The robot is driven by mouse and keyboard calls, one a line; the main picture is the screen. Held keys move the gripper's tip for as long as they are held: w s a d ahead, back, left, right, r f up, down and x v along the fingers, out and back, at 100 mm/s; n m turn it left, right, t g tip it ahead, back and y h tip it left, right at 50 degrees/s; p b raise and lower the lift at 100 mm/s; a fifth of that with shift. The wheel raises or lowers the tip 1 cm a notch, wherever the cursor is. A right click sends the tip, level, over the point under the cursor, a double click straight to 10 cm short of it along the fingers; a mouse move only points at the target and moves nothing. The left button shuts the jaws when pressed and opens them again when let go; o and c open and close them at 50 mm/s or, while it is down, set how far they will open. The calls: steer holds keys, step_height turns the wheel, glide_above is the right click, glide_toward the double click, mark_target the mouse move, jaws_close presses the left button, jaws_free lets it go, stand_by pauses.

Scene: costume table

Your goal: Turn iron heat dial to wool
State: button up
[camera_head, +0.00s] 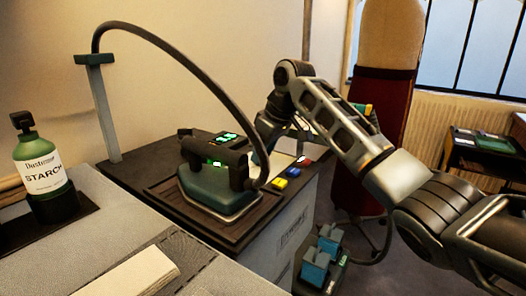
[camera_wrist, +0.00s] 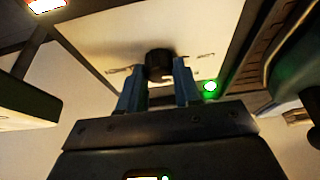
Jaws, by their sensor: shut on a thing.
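The heat dial (camera_wrist: 158,60) is a small dark round knob on a pale panel (camera_wrist: 105,30) in the wrist view. My gripper (camera_wrist: 160,72) has its two blue fingers shut on the dial, one on each side. Small dark marks lie on the panel left and right of the dial, too small to read. A green light (camera_wrist: 210,86) glows beside the right finger. In the head view the iron (camera_head: 218,195) rests upright on a dark base, with green displays on its top. There my fingertips and the dial are hidden behind the iron and my arm.
A hose (camera_head: 170,36) arches from a post (camera_head: 100,105) down past the iron. Yellow and blue buttons (camera_head: 285,178) sit on the station's right side. A starch bottle (camera_head: 42,168) stands at left. Blue blocks (camera_head: 318,262) stand below right. A dress form (camera_head: 380,110) stands behind my arm.

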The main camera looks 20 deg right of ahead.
steer(key=shift+a+r+m+p, duration=0.15)
steer(key=shift+m+p, duration=0.25)
steer(key=shift+p, duration=0.5)
steer(key=shift+c, duration=0.3)
steer(key=m+h+p, duration=0.1)
steer(key=m+p, duration=0.1)
steer(key=p, duration=0.1)
steer(key=shift+r+p, duration=0.2)
steer(key=shift+p, duration=0.15)
steer(key=m+h+p, duration=0.1)
steer(key=m+p, duration=0.1)
steer(key=p, duration=0.1)
steer(key=m+p, duration=0.2)
steer(key=p, duration=0.1)
steer(key=shift+s+a+m+t+h, duration=0.1)
steer(key=shift+a+m+t+h, duration=0.05)
steer(key=shift+m+t+h, duration=0.2)
steer(key=m+p, duration=0.1)
steer(key=m+h+p, duration=0.1)
steer(key=m+p, duration=0.1)
steer(key=shift+a+f+m+h, duration=0.1)
steer(key=shift+f+m+h, duration=0.1)
steer(key=shift+m+h, duration=0.05)
steer(key=m, duration=0.2)
steer(key=m+g+h+p, duration=0.1)
steer(key=m, duration=0.1)
steer(key=shift+f+m+h, duration=0.15)
steer(key=shift+m+h, duration=0.15)
steer(key=o, duration=1)
steer(key=shift+o, duration=0.2)
